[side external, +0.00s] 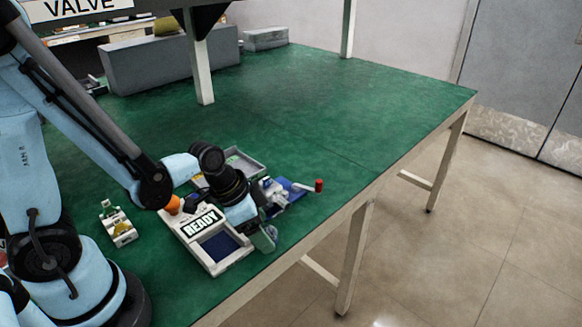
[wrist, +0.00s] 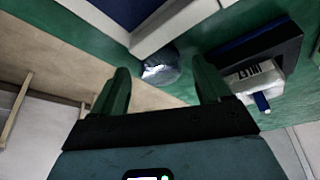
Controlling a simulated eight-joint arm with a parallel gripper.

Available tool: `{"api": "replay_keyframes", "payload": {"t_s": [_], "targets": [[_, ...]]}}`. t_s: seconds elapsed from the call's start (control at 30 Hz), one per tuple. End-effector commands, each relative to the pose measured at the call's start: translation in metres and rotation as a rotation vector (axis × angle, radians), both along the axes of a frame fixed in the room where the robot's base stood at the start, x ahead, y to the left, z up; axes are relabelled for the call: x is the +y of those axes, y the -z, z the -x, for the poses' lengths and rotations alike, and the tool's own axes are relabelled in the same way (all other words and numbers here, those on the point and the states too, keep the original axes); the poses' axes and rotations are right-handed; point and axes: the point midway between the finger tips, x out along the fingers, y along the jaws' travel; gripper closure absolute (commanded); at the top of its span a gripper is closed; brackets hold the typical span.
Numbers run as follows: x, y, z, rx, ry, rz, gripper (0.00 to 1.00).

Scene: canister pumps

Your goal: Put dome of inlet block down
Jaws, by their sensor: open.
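My gripper (wrist: 161,70) is open, with its two dark green fingers spread apart. A small shiny grey piece (wrist: 160,66), which looks like the dome, shows between the fingertips with a gap on each side. It appears to be at the green table, beside the corner of the white-framed tray; its contact with the table is hard to tell. The block labelled INLET (wrist: 258,72) is right of the fingers, on a dark base. In the side view, my gripper (side external: 266,238) is low at the tray's right edge, near the table's front edge. The dome is not clear there.
The white READY tray (side external: 212,262) with a dark blue recess is left of my gripper. A blue base with a red-ended part (side external: 318,185) is behind it. A small white labelled block (side external: 118,228) stands at left. The green table (side external: 340,120) is clear toward the back right.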

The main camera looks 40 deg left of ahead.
Motion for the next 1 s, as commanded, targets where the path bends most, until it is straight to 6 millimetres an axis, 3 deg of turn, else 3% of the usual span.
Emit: {"api": "replay_keyframes", "payload": {"t_s": [1.0], "targets": [[0.017, -0.081, 0.030, 0.000, -0.001, 0.000, 0.24]]}}
